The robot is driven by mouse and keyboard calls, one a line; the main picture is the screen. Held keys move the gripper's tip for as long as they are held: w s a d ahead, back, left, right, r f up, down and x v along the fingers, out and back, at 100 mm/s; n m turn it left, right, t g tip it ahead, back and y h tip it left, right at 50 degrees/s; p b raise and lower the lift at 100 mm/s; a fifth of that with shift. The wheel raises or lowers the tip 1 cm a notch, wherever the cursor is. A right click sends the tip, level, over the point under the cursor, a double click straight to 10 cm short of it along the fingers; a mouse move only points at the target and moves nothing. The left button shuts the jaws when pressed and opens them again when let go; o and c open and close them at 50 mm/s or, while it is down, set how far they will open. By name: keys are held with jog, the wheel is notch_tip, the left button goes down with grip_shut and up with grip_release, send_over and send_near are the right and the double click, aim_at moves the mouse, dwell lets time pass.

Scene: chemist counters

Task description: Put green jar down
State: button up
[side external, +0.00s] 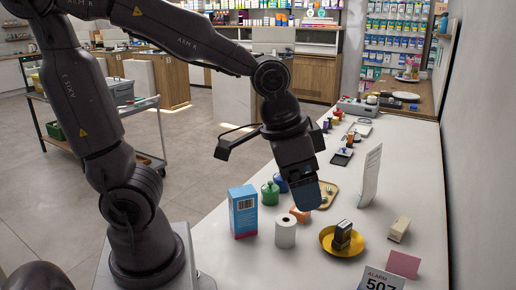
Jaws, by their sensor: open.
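The green jar (270,193) stands upright on the white counter (230,262), just right of a blue and white box. A dark blue jar (281,183) stands close behind it, partly covered by my arm. My gripper (309,203) points down over the counter, to the right of the green jar and apart from it. It is open, and I see nothing held in it. Its fingers are hard to make out from this side.
The blue and white box (243,212), a paper roll (285,233) and an orange item (299,215) stand near the jar. A wooden tray (331,190) lies partly behind my gripper. A yellow dish (326,240) holds a dark box. An upright white sheet (371,175) stands right.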

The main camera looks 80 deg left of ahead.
jog(key=s+a+r, duration=0.1)
jog(key=s, duration=0.1)
jog(key=s+a+r+n+t, duration=0.1)
jog(key=s+r, duration=0.1)
jog(key=s+a+r+n+t, duration=0.1)
jog(key=s+r, duration=0.1)
jog(key=shift+s+a, duration=0.1)
jog(key=shift+a, duration=0.3)
jog(key=shift+c, duration=0.7)
